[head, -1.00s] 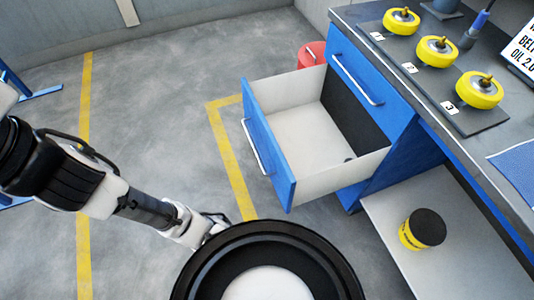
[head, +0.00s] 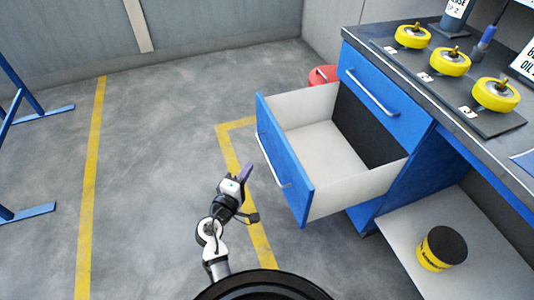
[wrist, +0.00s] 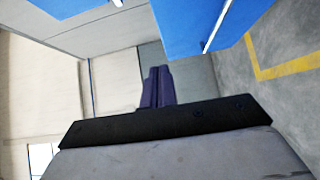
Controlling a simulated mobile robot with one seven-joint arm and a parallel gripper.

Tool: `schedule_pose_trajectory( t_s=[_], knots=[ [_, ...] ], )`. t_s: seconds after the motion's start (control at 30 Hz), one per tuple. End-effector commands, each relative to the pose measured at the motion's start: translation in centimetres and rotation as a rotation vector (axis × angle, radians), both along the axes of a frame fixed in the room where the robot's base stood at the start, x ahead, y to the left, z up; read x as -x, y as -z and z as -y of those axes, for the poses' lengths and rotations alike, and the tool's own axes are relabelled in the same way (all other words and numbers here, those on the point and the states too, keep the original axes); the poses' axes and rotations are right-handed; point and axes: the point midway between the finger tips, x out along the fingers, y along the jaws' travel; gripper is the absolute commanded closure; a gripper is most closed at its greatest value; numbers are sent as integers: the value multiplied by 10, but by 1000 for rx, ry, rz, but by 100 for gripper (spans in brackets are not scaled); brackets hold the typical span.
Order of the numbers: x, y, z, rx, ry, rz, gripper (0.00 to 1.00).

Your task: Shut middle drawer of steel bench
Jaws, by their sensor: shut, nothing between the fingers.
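The blue-fronted drawer (head: 284,163) of the steel bench is pulled far out to the left in the head view, with its pale inside showing empty. Its silver handle (head: 273,160) runs along the outer face. A closed blue drawer front (head: 375,98) with its own handle sits above it. My gripper (head: 245,173) is just left of the open drawer's front, apart from it, with its purple fingers together and empty. In the wrist view the fingers (wrist: 158,87) are side by side, and a blue front (wrist: 185,40) with a handle shows above and beyond them.
A yellow-and-black tub (head: 441,248) stands on the lower shelf (head: 480,265). A red bin (head: 322,75) is behind the drawer. Blue stand legs (head: 30,212) are at far left; the floor between is clear.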

Motion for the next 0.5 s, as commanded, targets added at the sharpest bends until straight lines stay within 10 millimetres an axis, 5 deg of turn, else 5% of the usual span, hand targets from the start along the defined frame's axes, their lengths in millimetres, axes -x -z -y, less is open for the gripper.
schedule_pose_trajectory(
  t_s=[0.17,0.5],
  knots=[
    [-9,2,12,21,22,-10,100],
    [-71,0,43,18,20,-8,100]
  ],
)
